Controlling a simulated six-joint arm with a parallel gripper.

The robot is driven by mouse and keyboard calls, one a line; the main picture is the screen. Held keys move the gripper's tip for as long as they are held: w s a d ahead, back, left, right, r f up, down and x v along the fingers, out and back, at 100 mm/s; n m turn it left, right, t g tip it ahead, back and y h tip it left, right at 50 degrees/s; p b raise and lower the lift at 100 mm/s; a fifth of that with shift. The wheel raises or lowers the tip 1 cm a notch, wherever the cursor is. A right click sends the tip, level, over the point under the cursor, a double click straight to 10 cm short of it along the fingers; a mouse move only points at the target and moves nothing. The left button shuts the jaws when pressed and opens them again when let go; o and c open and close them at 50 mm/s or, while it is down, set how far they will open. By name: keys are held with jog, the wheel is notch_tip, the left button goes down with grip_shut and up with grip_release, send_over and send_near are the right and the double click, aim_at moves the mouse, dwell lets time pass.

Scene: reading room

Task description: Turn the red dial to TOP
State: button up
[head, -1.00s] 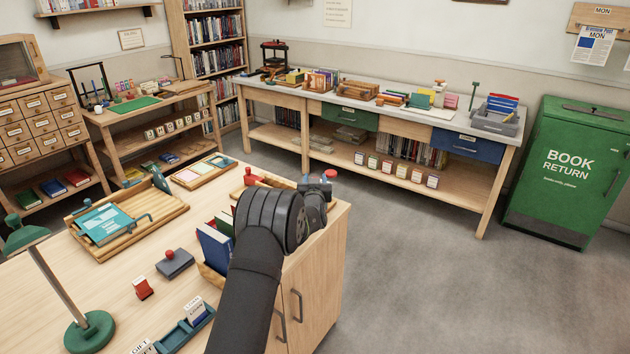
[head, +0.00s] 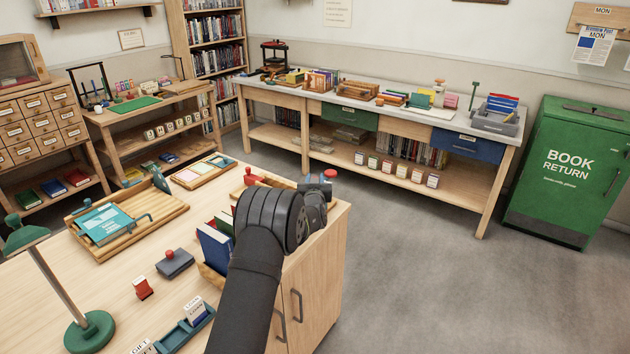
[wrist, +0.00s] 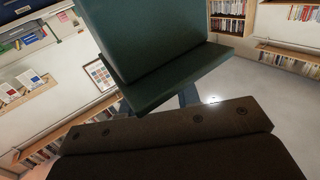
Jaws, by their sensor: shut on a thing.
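A small round red piece (head: 330,173), which I take to be the red dial, shows in the head view at the far right corner of the near desk. My gripper (head: 321,184) is right at it, seen from behind and mostly hidden by my own dark wrist. My gripper is shut on it, but the contact is not clearly visible. No dial markings or pointer can be read. In the wrist view a dark green slab and a dark brown block fill the middle and bottom; the red piece does not show there.
Upright books (head: 214,247) stand close left of my arm. A wooden tray with a teal booklet (head: 105,223), a grey stamp pad (head: 175,263) and a green lamp (head: 90,332) are on the desk (head: 110,295). Open floor (head: 420,270) lies to the right.

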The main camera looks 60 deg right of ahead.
dwell(0.4)
jog(key=o, duration=0.9)
jog(key=shift+o, duration=0.2)
jog(key=v, duration=1.7)
jog(key=shift+a, duration=0.2)
jog(key=shift+o, duration=0.2)
jog(key=shift+s, duration=0.1)
